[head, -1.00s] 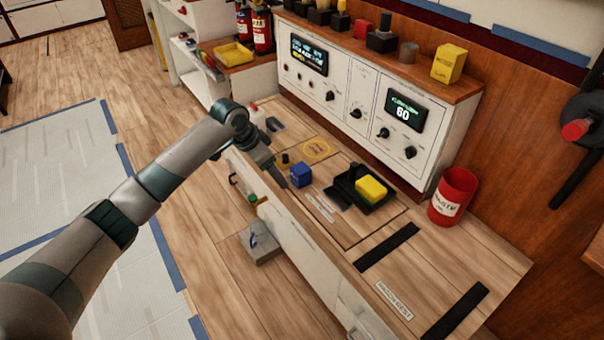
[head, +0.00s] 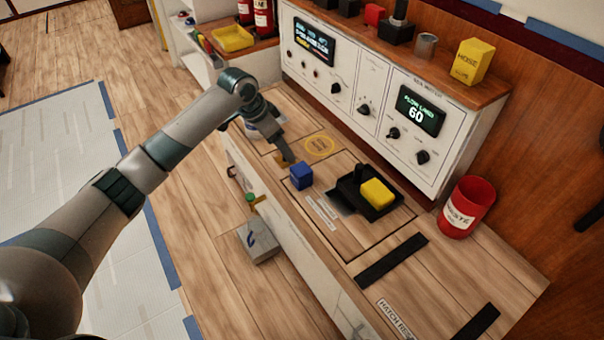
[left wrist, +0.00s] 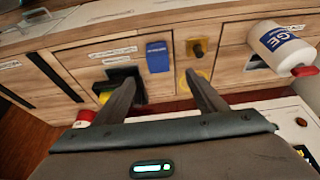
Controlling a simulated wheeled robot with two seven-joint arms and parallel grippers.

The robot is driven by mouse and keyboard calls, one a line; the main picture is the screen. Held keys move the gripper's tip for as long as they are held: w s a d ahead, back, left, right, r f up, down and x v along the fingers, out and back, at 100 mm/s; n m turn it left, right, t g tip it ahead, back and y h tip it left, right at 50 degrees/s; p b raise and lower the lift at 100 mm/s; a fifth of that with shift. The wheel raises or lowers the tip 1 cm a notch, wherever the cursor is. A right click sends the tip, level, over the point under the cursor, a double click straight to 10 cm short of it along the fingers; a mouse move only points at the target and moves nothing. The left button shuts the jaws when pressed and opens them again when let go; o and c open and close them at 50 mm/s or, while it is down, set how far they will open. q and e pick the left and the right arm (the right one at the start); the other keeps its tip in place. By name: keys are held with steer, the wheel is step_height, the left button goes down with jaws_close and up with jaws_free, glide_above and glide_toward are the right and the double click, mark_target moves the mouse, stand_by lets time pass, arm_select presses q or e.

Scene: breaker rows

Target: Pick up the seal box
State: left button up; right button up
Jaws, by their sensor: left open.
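A small blue box (head: 301,176) stands on the wooden counter, left of a black tray; no lettering on it is readable, so I cannot tell from a label that it is the seal box. It also shows in the left wrist view (left wrist: 157,57), beyond and between my fingertips. My left gripper (head: 289,158) is just behind the blue box in the head view, apart from it as far as I can tell. In the left wrist view its fingers (left wrist: 160,80) are spread, with nothing between them. My right gripper is not in view.
The black tray (head: 390,209) holds a yellow block (head: 378,193). A red bin (head: 466,207) stands at right. A yellow plate with a dark knob (left wrist: 197,50) and a white bottle (left wrist: 282,44) flank the blue box's other side. The control panel (head: 365,85) rises behind.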

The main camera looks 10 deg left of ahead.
mark_target(298, 170)
arm_select(q)
steer(key=b+x, duration=0.2)
steer(key=x, duration=0.9)
steer(key=shift+d+f, duration=0.1)
steer(key=shift+f, duration=0.2)
steer(key=shift+w+d+f, duration=0.1)
steer(key=shift+w+f, duration=0.05)
steer(key=shift+f, duration=0.15)
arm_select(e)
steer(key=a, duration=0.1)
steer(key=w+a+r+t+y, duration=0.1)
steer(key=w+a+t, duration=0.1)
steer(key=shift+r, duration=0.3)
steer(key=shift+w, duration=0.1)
arm_select(q)
steer(key=shift+d+f+b, duration=0.2)
steer(key=shift+f+b, duration=0.15)
steer(key=shift+f, duration=0.15)
steer(key=b+x, duration=0.1)
steer(key=x, duration=0.2)
steer(key=shift+w+d+f, duration=0.1)
steer(key=shift+d+f, duration=0.15)
steer(key=shift+f, duration=0.25)
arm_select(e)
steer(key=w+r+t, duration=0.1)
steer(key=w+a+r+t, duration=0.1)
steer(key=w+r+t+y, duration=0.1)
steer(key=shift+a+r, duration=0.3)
